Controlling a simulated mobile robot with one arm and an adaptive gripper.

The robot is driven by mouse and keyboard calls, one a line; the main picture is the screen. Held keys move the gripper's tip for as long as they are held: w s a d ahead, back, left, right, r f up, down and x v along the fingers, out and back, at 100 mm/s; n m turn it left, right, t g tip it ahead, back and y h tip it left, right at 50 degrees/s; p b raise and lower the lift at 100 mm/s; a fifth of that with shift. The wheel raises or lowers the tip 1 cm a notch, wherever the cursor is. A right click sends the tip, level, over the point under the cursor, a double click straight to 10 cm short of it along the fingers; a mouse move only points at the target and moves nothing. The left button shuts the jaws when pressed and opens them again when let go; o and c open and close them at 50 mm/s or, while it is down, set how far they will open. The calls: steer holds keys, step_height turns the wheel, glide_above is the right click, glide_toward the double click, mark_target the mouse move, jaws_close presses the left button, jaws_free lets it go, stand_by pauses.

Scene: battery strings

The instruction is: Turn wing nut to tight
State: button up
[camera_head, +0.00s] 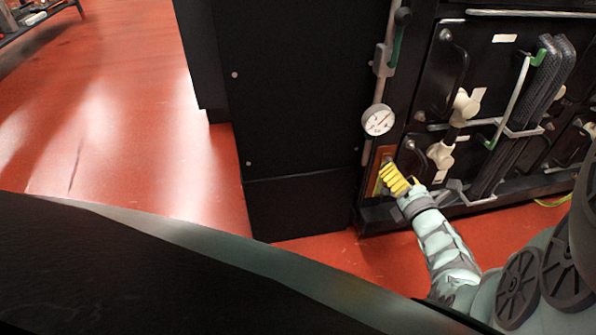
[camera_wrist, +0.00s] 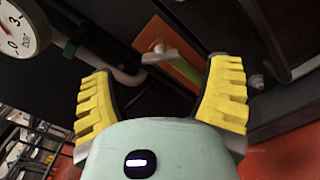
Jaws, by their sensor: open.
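My gripper (camera_head: 396,180) with yellow ribbed fingers is low at the left end of the black battery rack, in front of a small orange-brown plate (camera_head: 376,170). In the wrist view my gripper (camera_wrist: 162,72) is open, with a wide empty gap between the fingers. Beyond the fingertips, the orange and green plate (camera_wrist: 188,68) carries a small pale metal piece with a round white knob (camera_wrist: 158,47). This may be the wing nut, but its wings are not clear. It appears apart from both fingers. In the head view the fingers hide part of the plate.
A round pressure gauge (camera_head: 378,120) sits on a pipe just above the plate; it also shows in the wrist view (camera_wrist: 22,30). Cream connectors (camera_head: 440,155), a green-handled bracket (camera_head: 512,100) and dark cables (camera_head: 535,95) are to the right. Red floor (camera_head: 120,130) is open at the left.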

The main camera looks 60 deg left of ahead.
steer(key=shift+b+x, duration=0.65)
steer(key=shift+x, duration=1.7)
steer(key=shift+s, duration=0.1)
steer(key=shift+c, duration=0.3)
steer(key=c, duration=1.2)
